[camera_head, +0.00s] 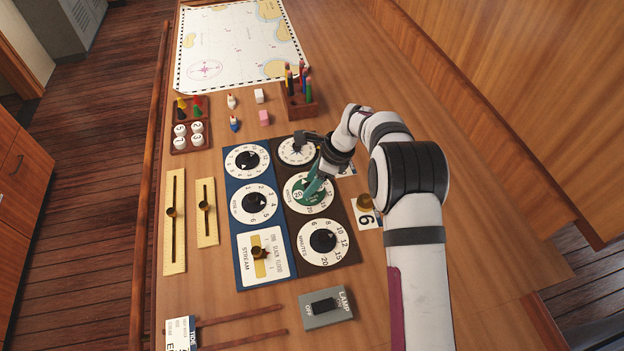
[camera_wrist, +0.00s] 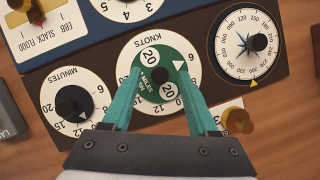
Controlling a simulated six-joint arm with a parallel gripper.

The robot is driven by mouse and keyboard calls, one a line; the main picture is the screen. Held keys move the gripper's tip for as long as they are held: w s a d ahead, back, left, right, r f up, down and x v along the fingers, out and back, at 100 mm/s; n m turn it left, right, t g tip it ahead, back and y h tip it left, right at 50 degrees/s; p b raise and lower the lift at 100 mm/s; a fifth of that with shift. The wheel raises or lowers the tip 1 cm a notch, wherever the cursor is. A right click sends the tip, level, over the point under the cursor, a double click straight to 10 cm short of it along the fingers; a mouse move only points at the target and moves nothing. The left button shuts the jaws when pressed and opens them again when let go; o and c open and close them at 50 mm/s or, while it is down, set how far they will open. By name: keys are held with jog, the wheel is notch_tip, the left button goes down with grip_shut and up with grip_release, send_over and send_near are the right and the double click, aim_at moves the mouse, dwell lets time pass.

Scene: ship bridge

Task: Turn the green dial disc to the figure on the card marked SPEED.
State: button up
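The green dial disc (camera_wrist: 170,53) sits on a white ring marked KNOTS, on the dark board. In the head view the green disc (camera_head: 309,196) is partly hidden by my gripper (camera_head: 316,185).
Above the green disc is a compass dial (camera_head: 297,151), below it a MINUTES dial (camera_head: 323,239). A blue board (camera_head: 239,205) with more dials adjoins on the left. A lamp switch box (camera_head: 326,308) stands in front.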

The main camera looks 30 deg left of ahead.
jog(key=v, duration=1.5)
jog(key=shift+d+r, duration=0.15)
jog(key=shift+r, duration=0.2)
jog(key=shift+w, duration=0.1)
jog(key=s+d+r+n+t+h, duration=0.1)
jog(key=s+d+r+n, duration=0.25)
jog(key=s+d, duration=0.6)
jog(key=s+d+r+n, duration=0.2)
jog(key=s+d+r, duration=0.4)
jog(key=d, duration=0.6)
jog(key=s+d+f+n, duration=0.1)
jog(key=s+d+f, duration=0.1)
jog(key=s, duration=0.4)
jog(key=s+d+f+n+h, duration=0.1)
jog(key=s+d+f, duration=0.2)
jog(key=s, duration=0.4)
jog(key=shift+s+d+n, duration=0.25)
jog(key=shift+d+n, duration=0.1)
